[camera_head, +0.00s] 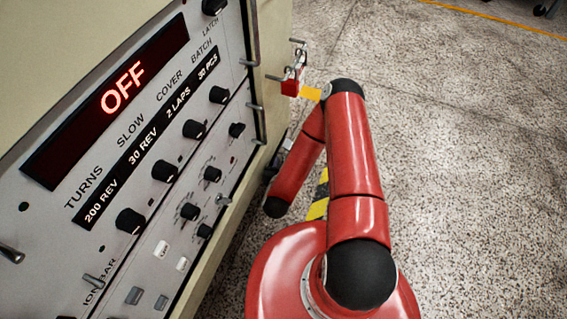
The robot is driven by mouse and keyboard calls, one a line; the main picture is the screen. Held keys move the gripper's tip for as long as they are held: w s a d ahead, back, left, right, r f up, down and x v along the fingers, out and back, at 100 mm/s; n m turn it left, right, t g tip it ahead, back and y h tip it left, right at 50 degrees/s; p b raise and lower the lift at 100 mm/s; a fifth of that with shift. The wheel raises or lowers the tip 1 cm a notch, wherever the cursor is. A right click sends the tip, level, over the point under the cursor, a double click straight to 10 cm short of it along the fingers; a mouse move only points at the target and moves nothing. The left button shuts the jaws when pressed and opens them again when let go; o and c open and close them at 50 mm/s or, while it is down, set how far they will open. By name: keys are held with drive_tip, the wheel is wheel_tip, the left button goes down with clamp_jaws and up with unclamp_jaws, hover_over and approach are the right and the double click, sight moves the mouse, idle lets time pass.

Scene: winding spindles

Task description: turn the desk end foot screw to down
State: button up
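The foot screw at the desk end cannot be made out in this view. My red arm (352,150) rises beside the cabinet, bends at its black upper joint, and reaches down to the cabinet's lower right side. A small grey and black part (283,150) shows in the narrow gap between arm and cabinet. It may be my gripper, but its fingers cannot be made out. Whether it is open or touching anything cannot be seen.
A cabinet with a control panel (150,150) fills the left, with several black knobs and a display (110,100) reading OFF. A red padlock (290,86) and yellow tag (311,94) hang at its edge. Yellow-black striped tape (319,196) marks the floor. Speckled floor (470,170) is clear at right.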

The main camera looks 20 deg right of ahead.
drive_tip(key=shift+s, duration=0.15)
drive_tip(key=p+v, duration=0.1)
drive_tip(key=v, duration=0.6)
drive_tip(key=shift+s+r, duration=0.15)
drive_tip(key=shift+s, duration=0.1)
drive_tip(key=shift+a, duration=0.15)
